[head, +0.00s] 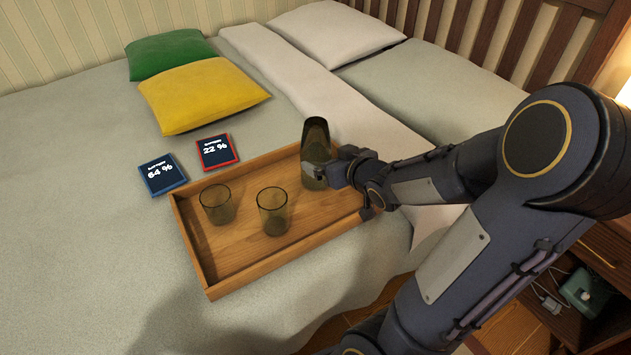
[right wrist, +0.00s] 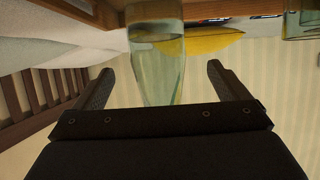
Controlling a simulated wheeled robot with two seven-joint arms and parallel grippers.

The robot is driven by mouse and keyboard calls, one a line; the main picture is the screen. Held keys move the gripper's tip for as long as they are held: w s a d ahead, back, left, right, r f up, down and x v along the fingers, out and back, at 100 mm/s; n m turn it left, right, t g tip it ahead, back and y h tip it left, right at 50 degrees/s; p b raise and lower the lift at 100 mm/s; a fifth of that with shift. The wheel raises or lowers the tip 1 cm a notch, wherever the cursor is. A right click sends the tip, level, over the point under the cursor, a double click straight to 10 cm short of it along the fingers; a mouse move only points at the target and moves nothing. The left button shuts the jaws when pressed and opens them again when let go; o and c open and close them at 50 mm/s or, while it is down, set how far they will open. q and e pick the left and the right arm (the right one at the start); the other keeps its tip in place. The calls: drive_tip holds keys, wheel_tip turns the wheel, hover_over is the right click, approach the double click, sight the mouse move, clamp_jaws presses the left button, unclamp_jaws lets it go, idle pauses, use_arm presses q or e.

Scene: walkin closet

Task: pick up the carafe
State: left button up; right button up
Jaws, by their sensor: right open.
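The carafe (head: 315,135) is a tall, greenish, see-through vessel standing upright at the back right of the wooden tray (head: 236,252). My right gripper (head: 331,172) is at the carafe's right side, low on its body, and hides part of it. In the right wrist view, which looks upside down, the carafe (right wrist: 157,50) stands between the two spread fingers of my right gripper (right wrist: 162,68), with a visible gap on each side. The gripper is open and holds nothing. My left gripper is not in view.
Two glasses (head: 216,206) (head: 272,213) stand on the tray left of the carafe. Yellow (head: 203,95) and green (head: 168,54) cushions lie farther back. The bed left of the tray is clear.

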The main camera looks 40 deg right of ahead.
drive_tip(key=shift+w+d+f+n+b, duration=0.1)
drive_tip(key=shift+w+f+n+b, duration=0.1)
drive_tip(key=shift+f, duration=0.3)
drive_tip(key=shift+w+f+n+b, duration=0.1)
drive_tip(key=shift+w+f+b, duration=0.1)
drive_tip(key=shift+f, duration=0.3)
drive_tip(key=b+x, duration=0.2)
drive_tip(key=x, duration=0.5)
drive_tip(key=shift+w+d, duration=0.1)
drive_tip(key=shift+w, duration=0.1)
drive_tip(key=shift+r+t, duration=0.15)
drive_tip(key=shift+t, duration=0.15)
drive_tip(key=c, duration=1.6)
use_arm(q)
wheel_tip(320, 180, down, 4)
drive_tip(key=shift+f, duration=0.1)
use_arm(e)
drive_tip(key=shift+r, duration=0.15)
